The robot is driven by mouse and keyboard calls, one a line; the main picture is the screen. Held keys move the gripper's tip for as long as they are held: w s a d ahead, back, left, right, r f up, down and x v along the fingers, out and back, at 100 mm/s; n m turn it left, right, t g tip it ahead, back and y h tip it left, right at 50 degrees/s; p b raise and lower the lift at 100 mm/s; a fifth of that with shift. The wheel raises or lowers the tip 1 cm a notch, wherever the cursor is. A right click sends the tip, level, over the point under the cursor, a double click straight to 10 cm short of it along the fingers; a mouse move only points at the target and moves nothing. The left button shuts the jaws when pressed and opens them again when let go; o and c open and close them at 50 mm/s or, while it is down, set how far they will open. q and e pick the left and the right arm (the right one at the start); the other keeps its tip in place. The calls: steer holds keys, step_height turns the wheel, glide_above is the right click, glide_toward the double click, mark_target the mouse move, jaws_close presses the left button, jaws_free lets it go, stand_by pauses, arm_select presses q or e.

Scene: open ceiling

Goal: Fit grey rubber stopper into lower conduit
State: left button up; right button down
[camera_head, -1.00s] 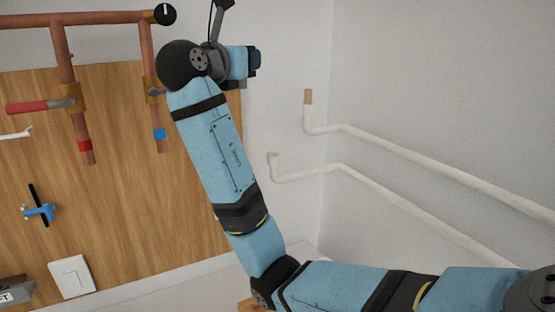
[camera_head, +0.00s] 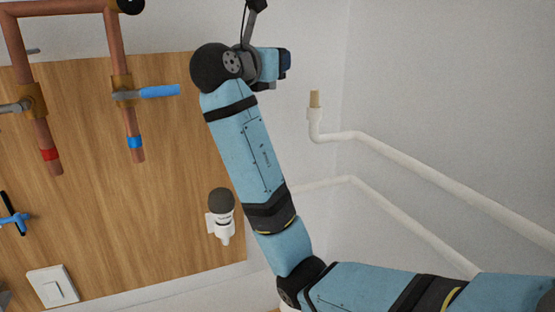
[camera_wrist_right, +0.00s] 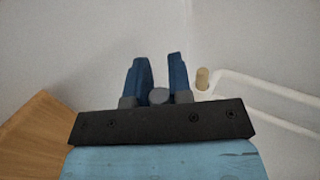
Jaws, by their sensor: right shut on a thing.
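The grey rubber stopper (camera_wrist_right: 159,97) shows between the blue fingers of my right gripper (camera_wrist_right: 159,75) in the right wrist view. The gripper is shut on it. In the head view my right gripper (camera_head: 281,62) is high in front of the white wall, seen from the side, and the stopper cannot be made out. The lower conduit (camera_head: 392,215) is a white pipe along the right wall. Its open end is hidden behind my right arm. The upper conduit (camera_head: 318,122) has a tan plug (camera_head: 315,99) in its upright end. My left gripper is not in view.
A wooden board (camera_head: 180,190) at left carries copper pipes (camera_head: 122,90) with a blue valve handle (camera_head: 160,91). A white fitting with a dark round top (camera_head: 221,200) is left of my forearm. A white switch (camera_head: 52,287) is low left. The wall above the upper conduit is clear.

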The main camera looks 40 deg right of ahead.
step_height(320, 180, down, 18)
steer(key=p, duration=0.1)
steer(key=shift+f, duration=0.2)
steer(key=c, duration=1)
jaws_free()
steer(key=shift+f, duration=0.1)
steer(key=shift+c, duration=0.2)
steer(key=b+v, duration=0.1)
steer(key=v, duration=1.1)
steer(key=shift+b, duration=0.3)
